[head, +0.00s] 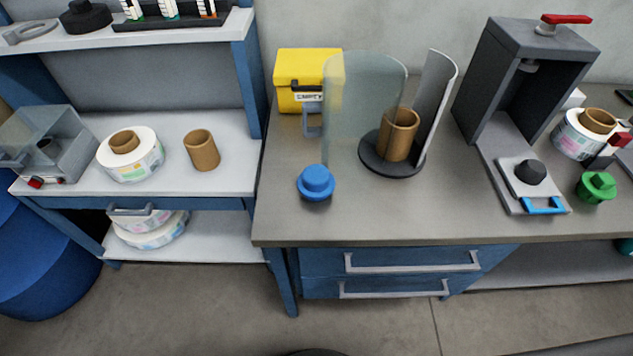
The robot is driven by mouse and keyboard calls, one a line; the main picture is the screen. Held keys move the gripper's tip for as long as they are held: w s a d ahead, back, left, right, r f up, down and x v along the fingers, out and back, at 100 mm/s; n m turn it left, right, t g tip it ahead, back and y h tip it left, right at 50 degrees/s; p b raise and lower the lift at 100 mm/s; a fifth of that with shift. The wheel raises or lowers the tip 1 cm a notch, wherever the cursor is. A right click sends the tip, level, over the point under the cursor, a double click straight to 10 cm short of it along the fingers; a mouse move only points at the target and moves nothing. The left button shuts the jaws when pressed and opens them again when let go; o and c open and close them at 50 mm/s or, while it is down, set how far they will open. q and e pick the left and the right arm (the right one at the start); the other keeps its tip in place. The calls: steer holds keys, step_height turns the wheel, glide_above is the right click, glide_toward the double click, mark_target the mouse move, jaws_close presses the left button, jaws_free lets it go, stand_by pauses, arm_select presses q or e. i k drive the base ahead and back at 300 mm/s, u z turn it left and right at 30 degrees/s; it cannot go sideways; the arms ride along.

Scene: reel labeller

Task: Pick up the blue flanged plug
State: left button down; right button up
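Neither of my grippers shows in the head view.
Behind the plug stand a brown core on a dark round base (381,168) with a clear curved shield (362,105), and a yellow box (291,77). A grey press (512,85) and a green plug (596,187) are at right. The worktop before the plug is clear.

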mark_target(315, 183)
steer(key=u, duration=2.75)
steer(key=k, duration=2.2)
steer(key=z, duration=2.3)
